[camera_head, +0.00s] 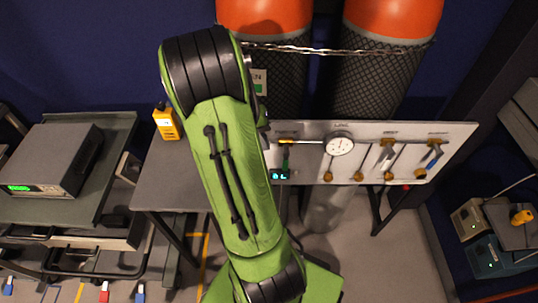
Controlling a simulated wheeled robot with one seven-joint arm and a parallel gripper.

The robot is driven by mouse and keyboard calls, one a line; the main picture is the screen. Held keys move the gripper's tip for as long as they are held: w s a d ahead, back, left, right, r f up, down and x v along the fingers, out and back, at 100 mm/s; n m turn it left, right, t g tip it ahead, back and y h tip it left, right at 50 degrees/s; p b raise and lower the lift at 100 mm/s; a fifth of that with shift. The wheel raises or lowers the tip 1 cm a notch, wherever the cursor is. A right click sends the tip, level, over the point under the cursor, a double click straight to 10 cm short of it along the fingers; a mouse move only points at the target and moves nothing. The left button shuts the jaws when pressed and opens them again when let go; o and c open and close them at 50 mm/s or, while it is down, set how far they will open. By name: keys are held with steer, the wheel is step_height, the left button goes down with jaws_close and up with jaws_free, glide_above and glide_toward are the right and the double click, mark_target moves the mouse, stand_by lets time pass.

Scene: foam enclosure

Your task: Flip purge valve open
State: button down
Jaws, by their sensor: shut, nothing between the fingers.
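A grey valve panel (460,133) stands right of my arm. Its labels are too small to read, so I cannot tell which valve is the purge valve. A blue-handled lever (433,160) is at the right end and slants. A pale-handled lever (387,152) is left of it. A yellow-and-white horizontal piece (302,141) and a green upright piece (285,158) are near the left end. Brass fittings (358,176) line the lower edge. My green arm covers the panel's left end. My gripper does not show; the arm hides that area.
A round gauge (340,144) and a small digital display (280,174) are on the panel. Two orange-topped cylinders (388,60) stand behind it, with a chain (330,50) across. A yellow handheld meter (166,123) is on a grey table (165,180) at left. A cart (105,185) stands further left.

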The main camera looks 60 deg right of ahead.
mark_target(286, 157)
steer(key=b+x, duration=0.3)
steer(key=x, duration=0.6)
steer(key=shift+f, duration=0.25)
